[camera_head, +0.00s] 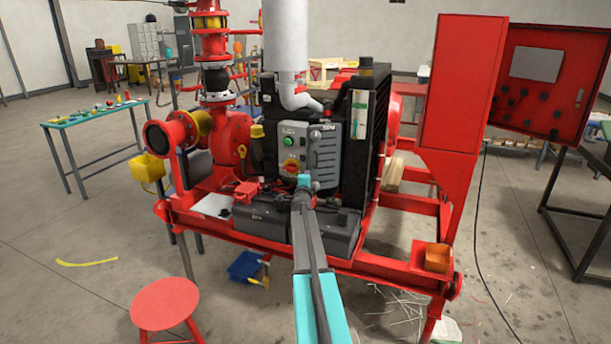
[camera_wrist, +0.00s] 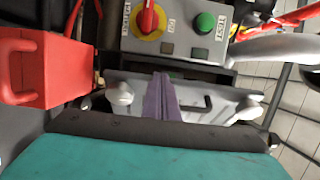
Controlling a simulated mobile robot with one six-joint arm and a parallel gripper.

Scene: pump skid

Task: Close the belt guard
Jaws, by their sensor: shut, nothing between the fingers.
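The panel is not in the wrist view.
A red box with a handle (camera_wrist: 35,70) is close at the left in the wrist view. A small orange box (camera_head: 437,258) sits at the skid's right corner. A red stool (camera_head: 165,305) stands at front left.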

